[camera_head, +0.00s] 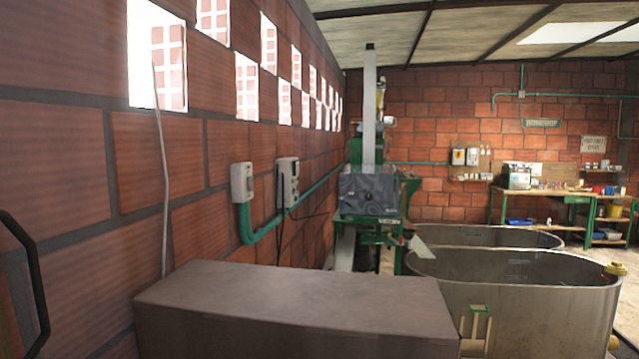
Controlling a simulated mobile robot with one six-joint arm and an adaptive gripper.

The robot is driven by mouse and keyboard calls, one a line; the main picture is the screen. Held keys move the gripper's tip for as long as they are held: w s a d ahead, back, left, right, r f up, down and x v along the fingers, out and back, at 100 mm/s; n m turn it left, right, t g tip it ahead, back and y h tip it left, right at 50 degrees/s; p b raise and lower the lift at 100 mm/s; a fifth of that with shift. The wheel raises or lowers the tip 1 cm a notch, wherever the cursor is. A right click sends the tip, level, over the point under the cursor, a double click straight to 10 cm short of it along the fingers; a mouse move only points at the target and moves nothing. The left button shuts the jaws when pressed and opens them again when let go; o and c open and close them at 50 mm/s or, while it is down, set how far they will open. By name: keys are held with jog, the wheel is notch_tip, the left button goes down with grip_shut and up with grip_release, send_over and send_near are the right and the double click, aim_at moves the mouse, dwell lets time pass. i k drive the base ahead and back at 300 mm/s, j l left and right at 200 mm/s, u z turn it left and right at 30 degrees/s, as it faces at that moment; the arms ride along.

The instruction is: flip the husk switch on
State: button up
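Two pale electrical boxes are fixed to the brick wall on the left. The nearer box (242,183) is small, with a green conduit at its lower end. The farther box (288,182) is larger, with dark details on its face and a dark cable below it. Another pair of boxes (465,157) hangs on the far wall. I cannot tell which of these, if any, is the husk switch, and no label or lever position is readable. My gripper is not in view.
A broad grey-brown block (300,300) fills the foreground below the wall boxes. A green and grey machine (368,195) stands beyond it. A large metal tank (520,300) is at right. A green workbench (545,193) stands at the back, with some open floor beside it.

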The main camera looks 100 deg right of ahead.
aim_at(249, 180)
jog(key=z, duration=2.7)
